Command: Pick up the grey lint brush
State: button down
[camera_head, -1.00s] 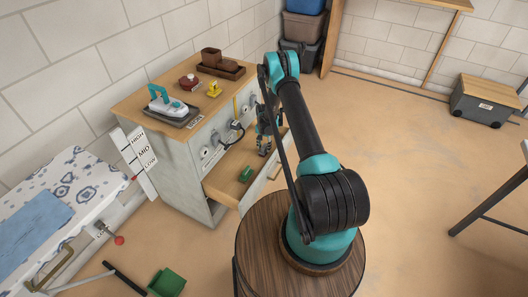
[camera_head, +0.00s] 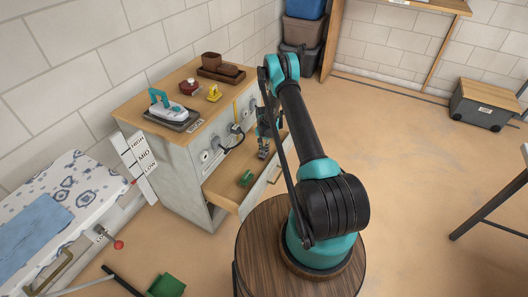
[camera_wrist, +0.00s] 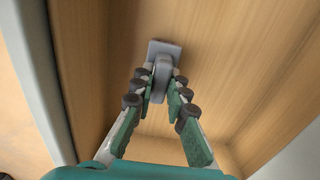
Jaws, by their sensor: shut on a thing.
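The grey lint brush (camera_wrist: 164,50) shows in the wrist view, inside the open wooden drawer (camera_head: 222,186). Its flat grey end reaches past my fingertips, and its narrower part sits between them. My gripper (camera_wrist: 160,88) is shut on the brush, with a finger on each side. In the head view my gripper (camera_head: 264,148) is down at the drawer, and the brush cannot be made out there. I cannot tell whether the brush touches the drawer floor.
A green object (camera_head: 246,178) lies in the drawer near its front. The cabinet top holds an iron (camera_head: 168,108), a red-brown item (camera_head: 189,87), a yellow item (camera_head: 214,93) and brown containers (camera_head: 220,68). An ironing board (camera_head: 62,200) stands at left.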

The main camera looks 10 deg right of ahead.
notch_tip(320, 180, up, 19)
dwell(0.4)
jog(key=c, duration=2.2)
grip_release()
grip_shut()
